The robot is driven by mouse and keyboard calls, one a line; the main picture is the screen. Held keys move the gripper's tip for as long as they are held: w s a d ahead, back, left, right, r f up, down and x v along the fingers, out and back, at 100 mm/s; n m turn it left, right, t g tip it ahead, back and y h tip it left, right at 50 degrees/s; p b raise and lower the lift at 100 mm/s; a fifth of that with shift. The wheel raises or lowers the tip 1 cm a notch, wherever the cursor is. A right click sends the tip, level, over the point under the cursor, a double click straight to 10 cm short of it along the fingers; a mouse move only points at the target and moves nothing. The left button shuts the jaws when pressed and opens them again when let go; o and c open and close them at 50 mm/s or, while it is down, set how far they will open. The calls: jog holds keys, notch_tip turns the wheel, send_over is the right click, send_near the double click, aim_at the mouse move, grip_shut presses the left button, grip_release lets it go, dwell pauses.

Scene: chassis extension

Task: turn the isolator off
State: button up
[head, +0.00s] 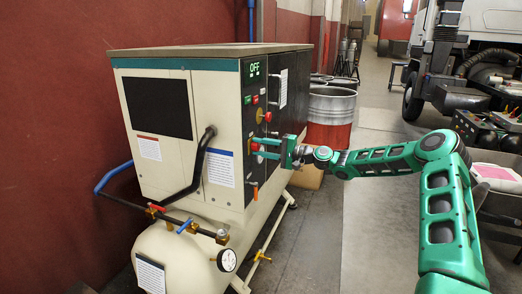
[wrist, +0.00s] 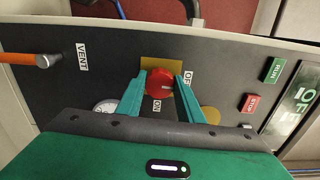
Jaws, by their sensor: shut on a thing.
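The isolator is a red rotary knob (wrist: 159,84) on a yellow plate (wrist: 160,64) in the dark control panel. OFF and ON labels (wrist: 157,106) sit beside it in the wrist view. My gripper (wrist: 160,80) has one green finger on each side of the knob and is shut on it. In the head view my gripper (head: 266,148) reaches the panel from the right, with the knob mostly hidden by the fingers. The display (head: 254,69) above reads OFF in green. Which label the knob points to is hard to tell.
Above the isolator are a red mushroom button (head: 267,117) and the green RUN (wrist: 273,69) and red STOP buttons (wrist: 250,103). An orange vent lever (wrist: 20,58) is below. Metal drums (head: 331,105) stand behind my gripper.

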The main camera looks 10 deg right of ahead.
jog(key=shift+s+a+f+n, duration=0.2)
jog(key=shift+a+n, duration=0.1)
jog(key=shift+n, duration=0.1)
jog(key=o, duration=1.1)
jog(key=shift+c, duration=0.2)
jog(key=shift+w+d, duration=0.1)
jog(key=shift+d, duration=0.05)
jog(key=shift+d, duration=0.2)
jog(key=v, duration=1)
